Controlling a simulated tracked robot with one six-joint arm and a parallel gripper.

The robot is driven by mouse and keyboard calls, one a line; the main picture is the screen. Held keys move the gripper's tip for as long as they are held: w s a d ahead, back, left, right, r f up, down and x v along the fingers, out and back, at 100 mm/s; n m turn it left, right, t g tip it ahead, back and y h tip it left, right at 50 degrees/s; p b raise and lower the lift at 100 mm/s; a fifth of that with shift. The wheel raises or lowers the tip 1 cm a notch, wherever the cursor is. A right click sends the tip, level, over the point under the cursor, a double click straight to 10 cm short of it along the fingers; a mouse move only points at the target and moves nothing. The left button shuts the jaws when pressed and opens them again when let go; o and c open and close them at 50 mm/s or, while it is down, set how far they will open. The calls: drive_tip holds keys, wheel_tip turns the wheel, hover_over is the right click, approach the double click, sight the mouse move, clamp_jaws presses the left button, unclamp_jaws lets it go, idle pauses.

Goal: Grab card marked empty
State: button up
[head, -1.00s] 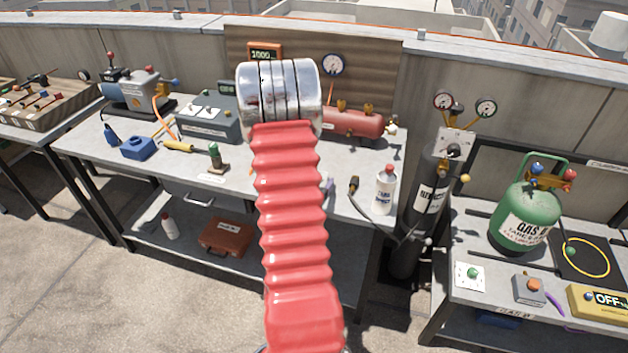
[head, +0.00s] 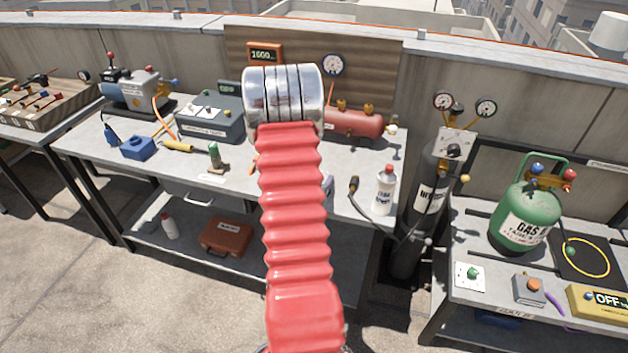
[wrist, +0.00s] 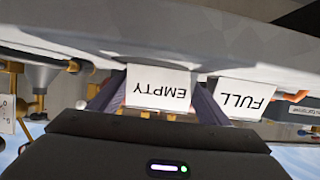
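In the wrist view, which looks upside down, a white card reading EMPTY (wrist: 158,88) is at the middle. A second white card reading FULL (wrist: 242,97) is tilted just to its right. My gripper (wrist: 160,92) is open, its two dark fingers on either side of the EMPTY card. The fingers look close to the card's side edges; I cannot tell whether they touch it. In the head view my red arm hides the gripper and both cards.
The middle workbench (head: 112,165) carries a red air tank (head: 352,122), a white bottle (head: 385,190) and a grey box (head: 208,120). A dark cylinder with gauges (head: 428,195) stands right of it. A green tank (head: 525,215) stands on the right bench.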

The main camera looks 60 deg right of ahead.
drive_tip(key=c, duration=0.4)
drive_tip(key=shift+r, duration=5)
